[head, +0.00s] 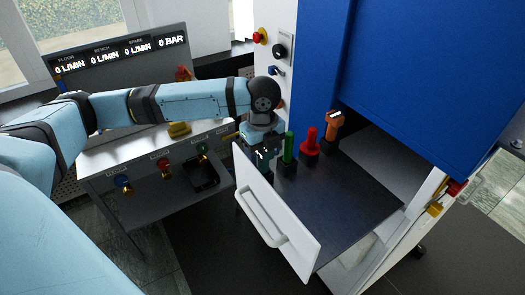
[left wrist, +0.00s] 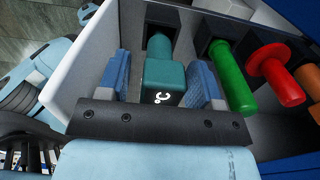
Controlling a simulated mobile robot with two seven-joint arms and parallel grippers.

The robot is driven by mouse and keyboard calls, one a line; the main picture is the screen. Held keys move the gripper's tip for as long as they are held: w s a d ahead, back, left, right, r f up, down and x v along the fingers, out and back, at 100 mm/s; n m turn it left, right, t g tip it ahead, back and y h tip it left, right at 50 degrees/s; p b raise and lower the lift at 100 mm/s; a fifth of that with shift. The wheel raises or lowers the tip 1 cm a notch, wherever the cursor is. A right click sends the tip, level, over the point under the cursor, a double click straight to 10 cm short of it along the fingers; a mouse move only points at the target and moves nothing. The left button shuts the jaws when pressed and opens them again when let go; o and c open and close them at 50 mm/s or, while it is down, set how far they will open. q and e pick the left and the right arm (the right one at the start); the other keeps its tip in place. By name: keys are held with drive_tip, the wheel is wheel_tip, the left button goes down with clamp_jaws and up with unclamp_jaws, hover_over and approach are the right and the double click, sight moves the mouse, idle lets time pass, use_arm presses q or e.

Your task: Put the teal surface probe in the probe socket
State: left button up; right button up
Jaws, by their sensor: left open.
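The teal surface probe (left wrist: 164,78), marked "°C", stands in the open drawer (head: 345,195) at the left end of a row of tools. In the head view the probe (head: 265,167) is partly hidden by my left gripper (head: 263,150). In the left wrist view my left gripper's blue fingers stand open on either side of the probe's body, with a narrow gap visible at each side. The right gripper is in neither view. I cannot clearly identify the probe socket in these frames.
Green (head: 289,147), red (head: 310,139) and orange (head: 334,126) tools stand in dark holders beside the probe. The white drawer front (head: 272,215) is close in front. A blue press panel (head: 435,75) hangs above the right. A bench with coloured valves (head: 125,187) stands at left.

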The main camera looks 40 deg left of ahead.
use_arm(q)
wheel_tip(320, 180, up, 12)
drive_tip(key=shift+r, duration=0.15)
idle(0.3)
idle(0.4)
